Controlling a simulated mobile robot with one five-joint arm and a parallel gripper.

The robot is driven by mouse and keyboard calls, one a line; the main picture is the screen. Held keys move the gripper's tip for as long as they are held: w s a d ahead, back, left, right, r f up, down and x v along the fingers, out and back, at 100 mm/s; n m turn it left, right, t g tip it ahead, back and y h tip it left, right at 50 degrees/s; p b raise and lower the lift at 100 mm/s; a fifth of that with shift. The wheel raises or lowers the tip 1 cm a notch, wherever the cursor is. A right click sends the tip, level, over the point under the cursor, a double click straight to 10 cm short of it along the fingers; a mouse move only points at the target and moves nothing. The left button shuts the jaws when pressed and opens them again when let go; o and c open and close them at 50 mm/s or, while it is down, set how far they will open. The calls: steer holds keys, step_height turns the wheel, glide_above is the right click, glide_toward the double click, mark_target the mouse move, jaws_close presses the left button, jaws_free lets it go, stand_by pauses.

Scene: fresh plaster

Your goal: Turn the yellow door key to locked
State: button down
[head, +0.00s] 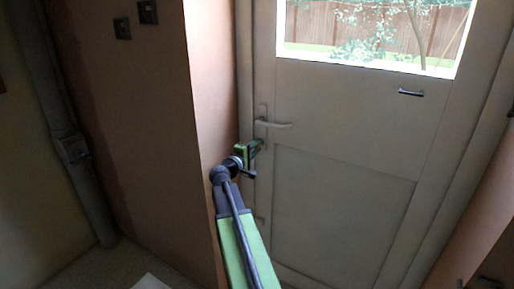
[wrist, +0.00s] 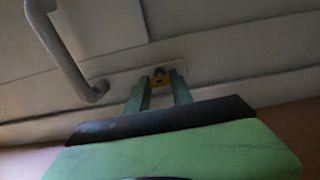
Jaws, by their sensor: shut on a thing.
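The yellow door key (wrist: 159,82) shows in the wrist view, in front of a light plate on the door. My gripper (wrist: 160,84) has its two green fingers on either side of the key and is shut on it. In the head view my gripper (head: 257,145) is at the left edge of the door (head: 340,120), just below the lever handle (head: 272,124). The key is hidden there behind my gripper. The handle (wrist: 68,50) also shows at the upper left of the wrist view. I cannot tell the key's exact turn.
The door has a window (head: 370,35) at the top and a small dark pull (head: 411,93) below it. A wall corner (head: 205,100) stands close to the left of my arm. A grey pipe (head: 75,150) runs down the far left wall.

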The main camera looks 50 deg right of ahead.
steer(key=shift+w, duration=0.1)
steer(key=c, duration=1.1)
jaws_free()
steer(key=shift+a, duration=0.1)
steer(key=v, duration=1.7)
steer(key=shift+a, duration=0.15)
steer(key=shift+a, duration=0.1)
